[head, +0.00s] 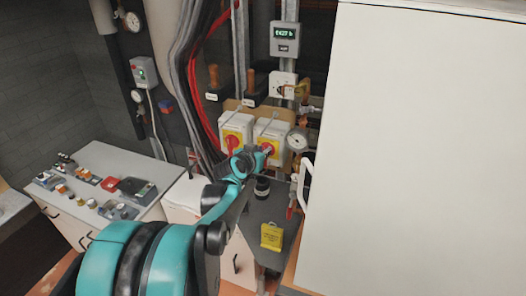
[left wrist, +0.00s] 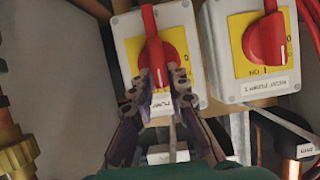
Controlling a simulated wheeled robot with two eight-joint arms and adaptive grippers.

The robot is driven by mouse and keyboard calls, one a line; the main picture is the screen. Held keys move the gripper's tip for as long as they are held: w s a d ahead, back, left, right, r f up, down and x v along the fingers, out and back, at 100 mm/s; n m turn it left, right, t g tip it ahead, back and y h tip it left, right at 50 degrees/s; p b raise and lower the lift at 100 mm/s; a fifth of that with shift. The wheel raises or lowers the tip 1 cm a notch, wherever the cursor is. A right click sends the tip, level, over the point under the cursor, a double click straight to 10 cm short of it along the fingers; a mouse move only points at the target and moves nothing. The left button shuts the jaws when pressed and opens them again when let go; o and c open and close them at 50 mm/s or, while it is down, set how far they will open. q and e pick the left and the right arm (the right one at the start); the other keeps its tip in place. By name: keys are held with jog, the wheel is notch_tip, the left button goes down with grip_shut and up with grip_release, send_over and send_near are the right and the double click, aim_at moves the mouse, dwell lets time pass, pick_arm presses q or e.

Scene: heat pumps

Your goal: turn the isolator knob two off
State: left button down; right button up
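Two grey-and-yellow isolator boxes with red knobs hang side by side on the wall. My left gripper (head: 262,152) is at the right box (head: 273,130) in the head view. The left wrist view looks upside down, so this box (left wrist: 180,22) is on the left there. Its red knob (left wrist: 153,40) has its handle upright in the picture, between my left fingertips (left wrist: 160,76), which appear closed against its sides. The other box (left wrist: 225,60), labelled heat pump 1, has its red knob (left wrist: 265,38) also near upright. My right gripper is out of view.
A gauge (head: 297,139) and a white handle (head: 306,182) are just right of the boxes. Red and grey cables (head: 203,85) run down on the left. A yellow padlock-like block (head: 271,236) sits on the dark shelf below. A large white panel (head: 420,150) fills the right.

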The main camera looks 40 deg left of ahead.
pick_arm(q)
jog(key=shift+a, duration=0.1)
jog(key=shift+s+a+f+n+t+h+b, duration=0.15)
jog(key=shift+a+f+n+t+h+b, duration=0.5)
jog(key=shift+n+b, duration=1.6)
jog(key=shift+s+a+f+n+t+h+b, duration=0.1)
jog(key=shift+f+n+t+h+b, duration=0.1)
jog(key=shift+n+t+h+b, duration=1.55)
jog(key=shift+s+a+f+n+t+h+b, duration=0.2)
jog(key=shift+a+f+n+h+b, duration=0.25)
jog(key=shift+n+b, duration=2.3)
jog(key=shift+d, duration=0.15)
jog(key=c, duration=1.5)
grip_release()
